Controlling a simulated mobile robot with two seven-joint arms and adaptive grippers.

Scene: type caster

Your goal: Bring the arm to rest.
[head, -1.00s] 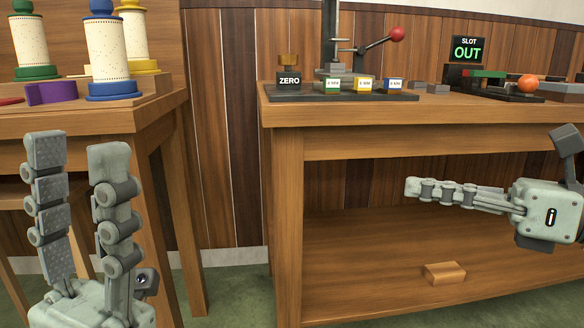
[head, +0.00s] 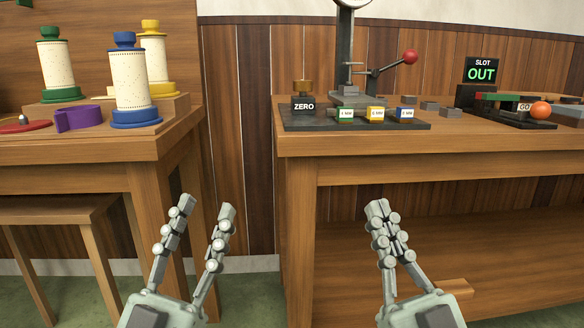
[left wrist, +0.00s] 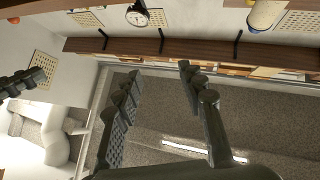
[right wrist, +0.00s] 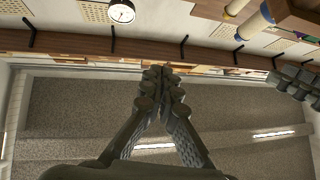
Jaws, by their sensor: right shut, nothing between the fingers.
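In the head view my left gripper (head: 208,204) is raised in front of the gap between the two tables, its fingers apart and nothing between them. It also shows open and empty in the left wrist view (left wrist: 160,78). My right gripper (head: 378,206) points up in front of the right workbench's lower part, its fingertips together with nothing between them. The right wrist view shows its fingers (right wrist: 160,72) meeting at the tips. Both grippers are apart from the furniture as far as the head view shows.
The right workbench (head: 420,146) carries a press with a red knob (head: 410,57), a ZERO block (head: 303,106), coloured blocks and an OUT sign (head: 481,72). The left table (head: 90,148) holds several spools and a purple piece (head: 78,118). A wooden block (head: 455,289) lies on the lower shelf.

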